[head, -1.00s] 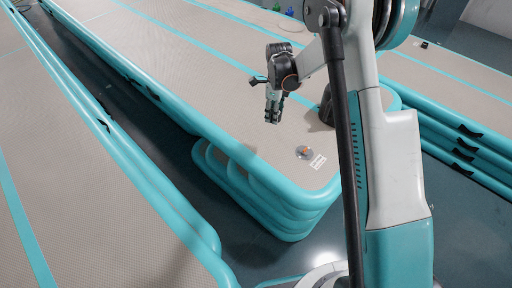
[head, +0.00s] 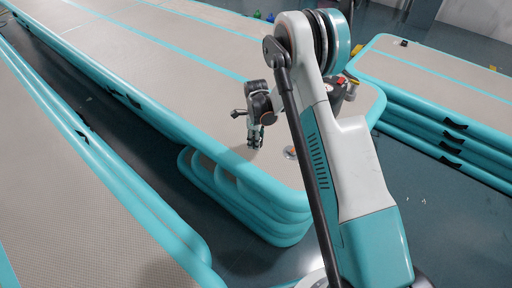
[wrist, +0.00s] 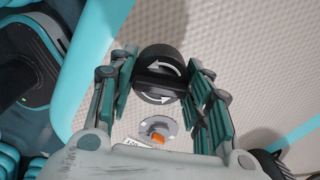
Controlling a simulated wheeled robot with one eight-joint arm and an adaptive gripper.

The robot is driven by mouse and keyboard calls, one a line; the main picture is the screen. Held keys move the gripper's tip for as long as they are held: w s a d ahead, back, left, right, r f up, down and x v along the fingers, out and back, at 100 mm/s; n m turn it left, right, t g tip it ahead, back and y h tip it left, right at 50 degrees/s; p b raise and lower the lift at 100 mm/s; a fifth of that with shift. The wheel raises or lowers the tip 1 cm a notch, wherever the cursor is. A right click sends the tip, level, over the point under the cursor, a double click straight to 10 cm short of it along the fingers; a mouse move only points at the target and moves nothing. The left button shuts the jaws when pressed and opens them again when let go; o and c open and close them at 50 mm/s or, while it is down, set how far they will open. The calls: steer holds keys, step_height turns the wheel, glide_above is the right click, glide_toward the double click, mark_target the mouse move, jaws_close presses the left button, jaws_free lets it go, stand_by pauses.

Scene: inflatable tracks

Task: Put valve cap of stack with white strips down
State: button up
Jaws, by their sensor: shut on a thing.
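My gripper (head: 255,138) is low over the near end of the middle inflatable stack (head: 215,108). In the wrist view its fingers (wrist: 160,68) are shut on a round black valve cap (wrist: 160,85) with white curved arrows on its face. The cap is too small to make out in the head view. A grey valve plate (head: 290,152) lies on the stack top, right of my gripper. In the wrist view the valve (wrist: 158,127) has an orange centre, with a white label (wrist: 136,143) beside it. I cannot make out white strips on this stack; its lines look teal.
Another stack (head: 455,85) stands at the right and a long one (head: 70,185) at the left, with dark floor gaps between. A dark object (head: 345,88) is partly hidden behind my arm. The stack top left of my gripper is clear.

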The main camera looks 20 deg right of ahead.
steer(key=shift+f+b, duration=0.7)
steer(key=shift+f, duration=1.3)
steer(key=shift+f, duration=0.1)
steer(key=o, duration=1)
steer(key=shift+o, duration=0.2)
